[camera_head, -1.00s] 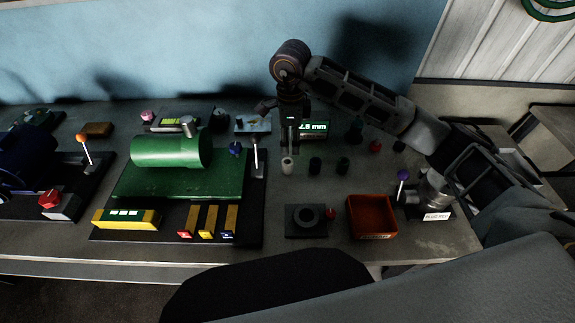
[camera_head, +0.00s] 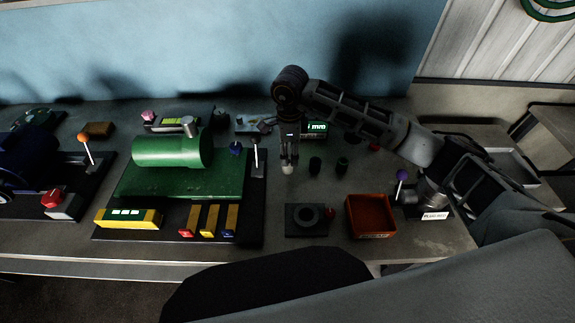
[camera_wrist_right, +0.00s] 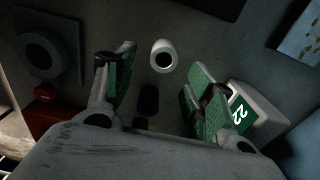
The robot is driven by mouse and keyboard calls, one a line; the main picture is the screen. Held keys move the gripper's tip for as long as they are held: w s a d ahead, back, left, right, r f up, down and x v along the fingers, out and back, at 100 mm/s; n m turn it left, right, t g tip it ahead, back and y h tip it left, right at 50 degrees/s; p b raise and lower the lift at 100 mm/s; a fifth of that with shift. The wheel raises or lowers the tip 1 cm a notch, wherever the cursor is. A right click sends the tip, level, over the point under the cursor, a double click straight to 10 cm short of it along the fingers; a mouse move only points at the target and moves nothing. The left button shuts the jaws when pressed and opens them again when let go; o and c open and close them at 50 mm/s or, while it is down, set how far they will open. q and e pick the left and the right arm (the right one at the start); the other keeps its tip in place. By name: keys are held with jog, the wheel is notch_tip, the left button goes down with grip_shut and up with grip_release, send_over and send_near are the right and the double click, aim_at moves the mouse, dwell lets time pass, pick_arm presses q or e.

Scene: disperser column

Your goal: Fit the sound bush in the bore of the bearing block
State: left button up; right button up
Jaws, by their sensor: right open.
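A pale bush (camera_head: 288,169) stands on the bench; it also shows in the right wrist view (camera_wrist_right: 163,56) with a dark hole. Two dark bushes (camera_head: 315,164) (camera_head: 341,165) stand to its right. I cannot tell from here which is sound. The dark bearing block (camera_head: 291,224) with its round bore lies nearer the front and also shows in the right wrist view (camera_wrist_right: 70,68). My right gripper (camera_head: 289,158) points down just over the pale bush, open, its green-padded fingers (camera_wrist_right: 160,88) apart. It partly hides the bush's top in the head view. My left gripper is not in view.
An orange-red tray (camera_head: 371,235) stands right of the block, with a red knob (camera_head: 331,212) between them. A green machine (camera_head: 170,150) on a dark base stands to the left. Bench is bare between bushes and block.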

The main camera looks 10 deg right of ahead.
jog(key=f, duration=0.2)
jog(key=f+p, duration=0.1)
jog(key=shift+w+a+f, duration=0.2)
jog(key=shift+w, duration=0.05)
jog(key=shift+f, duration=0.65)
jog(key=c, duration=1.1)
jog(key=shift+r, duration=0.2)
jog(key=shift+r+b, duration=0.8)
jog(key=shift+r, duration=4.05)
